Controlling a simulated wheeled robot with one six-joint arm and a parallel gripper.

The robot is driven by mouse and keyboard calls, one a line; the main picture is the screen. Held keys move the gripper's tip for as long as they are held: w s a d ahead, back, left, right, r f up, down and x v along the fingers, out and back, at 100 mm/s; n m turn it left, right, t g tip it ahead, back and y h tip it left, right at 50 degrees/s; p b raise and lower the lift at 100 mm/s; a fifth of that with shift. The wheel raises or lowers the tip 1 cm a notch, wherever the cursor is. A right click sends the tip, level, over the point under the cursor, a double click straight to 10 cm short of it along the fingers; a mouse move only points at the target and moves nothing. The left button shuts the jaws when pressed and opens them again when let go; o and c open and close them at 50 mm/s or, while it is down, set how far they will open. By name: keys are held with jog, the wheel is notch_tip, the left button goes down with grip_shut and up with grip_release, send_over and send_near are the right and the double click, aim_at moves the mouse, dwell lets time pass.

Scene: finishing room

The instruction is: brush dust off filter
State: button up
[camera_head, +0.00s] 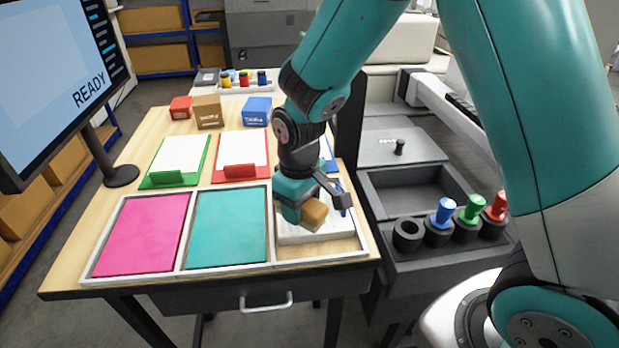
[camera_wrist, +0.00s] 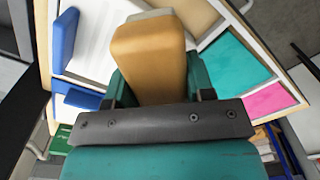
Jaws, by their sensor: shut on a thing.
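My gripper (camera_head: 312,203) is shut on a tan, wood-coloured block (camera_head: 314,214), which looks like the handle of a brush. In the wrist view the block (camera_wrist: 150,58) stands out between the jaws, with a pale grey strip at its far end. A white, ribbed panel, which looks like the filter (camera_head: 298,235), lies below my gripper in the right part of the white-edged tray (camera_head: 232,269). It also shows in the wrist view (camera_wrist: 98,42), left of the block. My gripper and the block hide part of the panel. Whether the block touches it, I cannot tell.
Pink (camera_head: 142,234) and teal (camera_head: 227,229) panels fill the tray's other compartments. Green (camera_head: 173,179) and red (camera_head: 239,172) holders with white sheets stand behind. A monitor (camera_head: 62,80) is at left. Dark cups with coloured plugs (camera_head: 443,213) and an open dark bin (camera_head: 418,190) are at right.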

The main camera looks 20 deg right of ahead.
jog(key=shift+w+r+p, duration=0.15)
jog(key=shift+r+p, duration=0.15)
jog(key=shift+r, duration=0.3)
notch_tip(320, 180, up, 4)
jog(key=p, duration=0.3)
jog(key=shift+f, duration=0.1)
jog(key=shift+f, duration=0.15)
